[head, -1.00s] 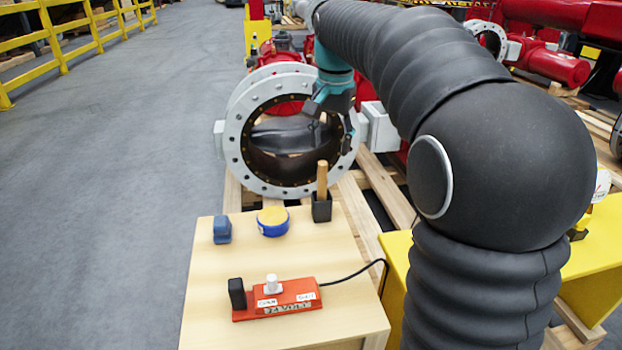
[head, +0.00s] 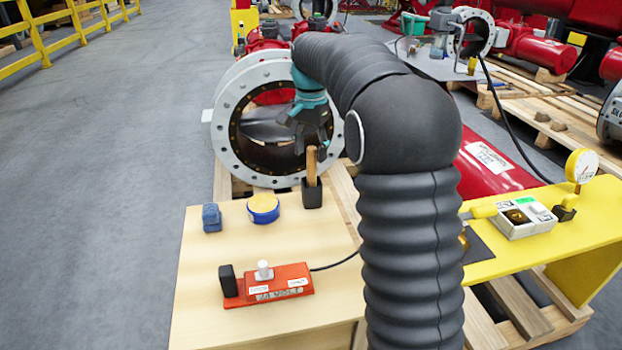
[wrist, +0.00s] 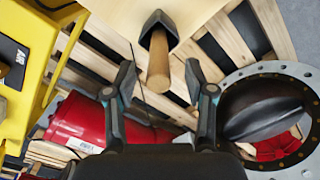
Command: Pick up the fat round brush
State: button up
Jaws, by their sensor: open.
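A round wooden handle (head: 311,164) stands upright in a black square holder (head: 312,193) at the back right corner of the light wooden table. I take it for the brush; any bristles are hidden in the holder. The wrist view also shows the handle (wrist: 159,62) and the dark holder (wrist: 158,27). My gripper (head: 312,146) is open and empty, close above the handle's top in the head view. In the wrist view, the handle's end lies between the two spread fingers of my gripper (wrist: 160,76), with space on both sides.
The table (head: 205,285) also bears a blue block (head: 211,217), a blue and yellow round tin (head: 263,208) and a red box (head: 268,286) with a cable. A large grey flanged valve (head: 228,132) stands right behind. A yellow bench (head: 500,262) is at the right.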

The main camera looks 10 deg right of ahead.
aim_at(312, 167)
jog(key=shift+d+f, duration=0.2)
jog(key=shift+f, duration=2.65)
grip_shut()
